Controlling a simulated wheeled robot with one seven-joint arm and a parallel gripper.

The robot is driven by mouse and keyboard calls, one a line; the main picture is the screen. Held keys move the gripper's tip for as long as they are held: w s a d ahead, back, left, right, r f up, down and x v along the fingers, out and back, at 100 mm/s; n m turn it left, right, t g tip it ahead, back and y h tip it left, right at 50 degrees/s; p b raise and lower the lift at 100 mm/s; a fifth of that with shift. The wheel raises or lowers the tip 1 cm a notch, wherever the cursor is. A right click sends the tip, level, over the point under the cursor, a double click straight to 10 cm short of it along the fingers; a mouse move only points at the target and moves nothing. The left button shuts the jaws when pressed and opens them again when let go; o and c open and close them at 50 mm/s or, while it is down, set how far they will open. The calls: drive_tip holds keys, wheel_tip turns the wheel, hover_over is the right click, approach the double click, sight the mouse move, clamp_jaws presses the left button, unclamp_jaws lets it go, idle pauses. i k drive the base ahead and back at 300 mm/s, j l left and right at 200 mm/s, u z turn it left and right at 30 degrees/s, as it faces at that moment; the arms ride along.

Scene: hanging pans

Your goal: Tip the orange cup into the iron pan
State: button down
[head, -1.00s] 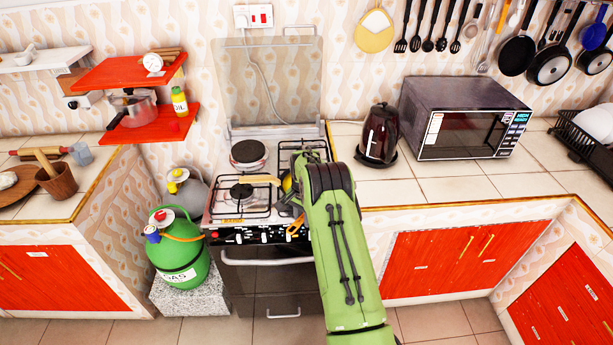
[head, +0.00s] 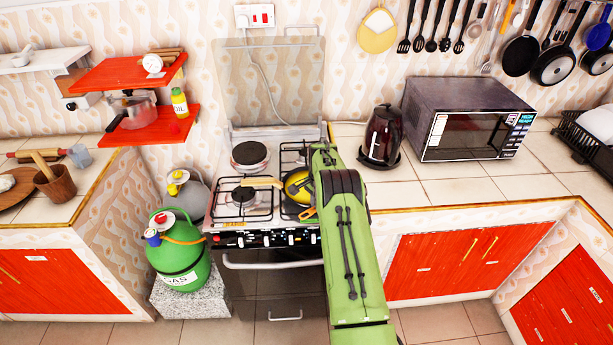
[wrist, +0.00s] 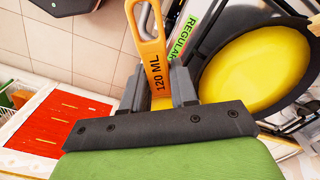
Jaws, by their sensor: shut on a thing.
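The orange cup's handle (wrist: 153,50), marked "120 ML", lies between the two grey fingers of my gripper (wrist: 157,88) in the wrist view. My gripper is shut on this handle. The cup's bowl is hidden behind the gripper. The iron pan (wrist: 201,88) is dark and sits to the right of the fingers in the wrist view, with a smooth yellow surface inside. In the head view the iron pan (head: 288,207) is on the stove's right front burner, partly behind my arm. An orange handle end shows beside the pan there. I cannot tell the cup's tilt.
The gas stove (head: 240,212) has bare burners left of and behind the pan. A dark kettle (head: 382,135) and a microwave (head: 470,120) stand on the counter at right. A green gas bottle (head: 180,260) stands left of the stove.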

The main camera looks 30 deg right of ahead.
sight(290, 183)
drive_tip(key=i, duration=0.9)
